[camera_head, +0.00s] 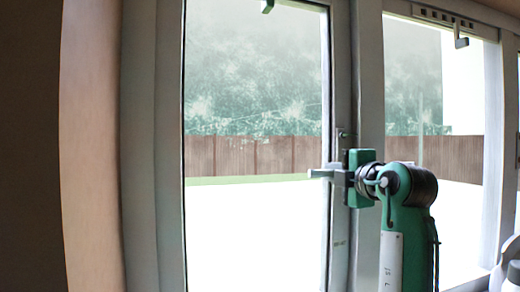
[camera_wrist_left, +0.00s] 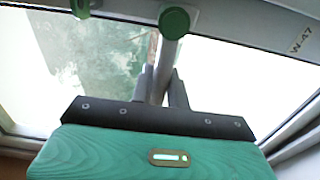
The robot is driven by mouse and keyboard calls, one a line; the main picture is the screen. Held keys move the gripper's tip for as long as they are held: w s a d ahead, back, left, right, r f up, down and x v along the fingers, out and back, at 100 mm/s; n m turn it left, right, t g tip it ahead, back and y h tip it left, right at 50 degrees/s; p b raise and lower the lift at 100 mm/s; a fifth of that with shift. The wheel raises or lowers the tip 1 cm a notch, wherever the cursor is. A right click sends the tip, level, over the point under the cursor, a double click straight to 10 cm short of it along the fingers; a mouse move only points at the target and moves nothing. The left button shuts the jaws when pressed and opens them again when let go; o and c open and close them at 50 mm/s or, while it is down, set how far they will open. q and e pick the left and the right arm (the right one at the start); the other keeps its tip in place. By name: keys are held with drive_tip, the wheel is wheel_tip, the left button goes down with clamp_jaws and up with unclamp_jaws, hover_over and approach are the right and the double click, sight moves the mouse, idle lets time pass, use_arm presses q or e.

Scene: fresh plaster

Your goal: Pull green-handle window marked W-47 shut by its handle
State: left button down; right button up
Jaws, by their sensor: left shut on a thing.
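The window marked W-47 (camera_head: 340,262) has a grey frame and clear glass in the head view. Its marking shows on the grey frame at the upper right of the left wrist view (camera_wrist_left: 300,42). Its handle (camera_head: 320,173) is a grey bar with a green round end cap (camera_wrist_left: 174,22). My left gripper (camera_head: 341,176) is at the right side of the sash, its fingers shut on the handle; in the left wrist view the fingers (camera_wrist_left: 163,88) close around the bar. How far the sash stands open cannot be told. My right gripper is not in view.
Another window pane (camera_head: 412,90) with a slotted strip along its top is at the right. A brown wall edge (camera_head: 88,150) stands at the left. A small green fitting (camera_head: 267,6) is at the sash top. A pale unclear thing (camera_head: 512,272) is at lower right.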

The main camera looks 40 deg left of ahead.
use_arm(q)
drive_tip(key=shift+d, duration=0.1)
drive_tip(key=shift+s+d+f+t+b, duration=0.1)
drive_tip(key=shift+s+d+t+b, duration=0.2)
drive_tip(key=shift+s+d+b, duration=0.2)
drive_tip(key=c, duration=1)
unclamp_jaws()
drive_tip(key=shift+s, duration=0.15)
drive_tip(key=shift+c, duration=0.2)
drive_tip(key=o, duration=0.8)
drive_tip(key=shift+o, duration=0.2)
drive_tip(key=shift+d, duration=0.1)
drive_tip(key=b+v, duration=0.2)
drive_tip(key=v, duration=0.9)
drive_tip(key=shift+b, duration=0.35)
